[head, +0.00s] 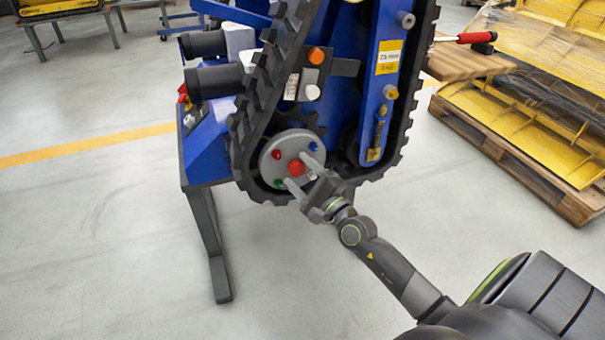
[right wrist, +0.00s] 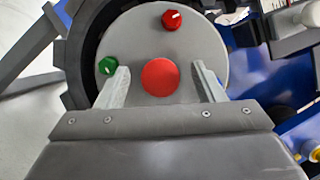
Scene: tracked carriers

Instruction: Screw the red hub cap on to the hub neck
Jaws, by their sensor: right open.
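The red hub cap (head: 296,168) is a plain round red disc at the middle of the grey hub plate (head: 267,165), inside the lower loop of the track. It shows face-on in the right wrist view (right wrist: 160,77). The hub neck behind it is hidden, so I cannot tell how far the cap is seated. My right gripper (head: 296,170) is open, with one finger on each side of the cap; in the right wrist view (right wrist: 162,85) gaps show between both fingers and the cap. My left gripper is not in view.
Around the cap on the plate are a red knob (right wrist: 171,20), a green knob (right wrist: 107,65) and a blue knob (head: 313,146). The black track (head: 243,145) rings the hub closely. A wooden board (head: 465,62) bears a red-handled screwdriver (head: 477,37). Floor in front is clear.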

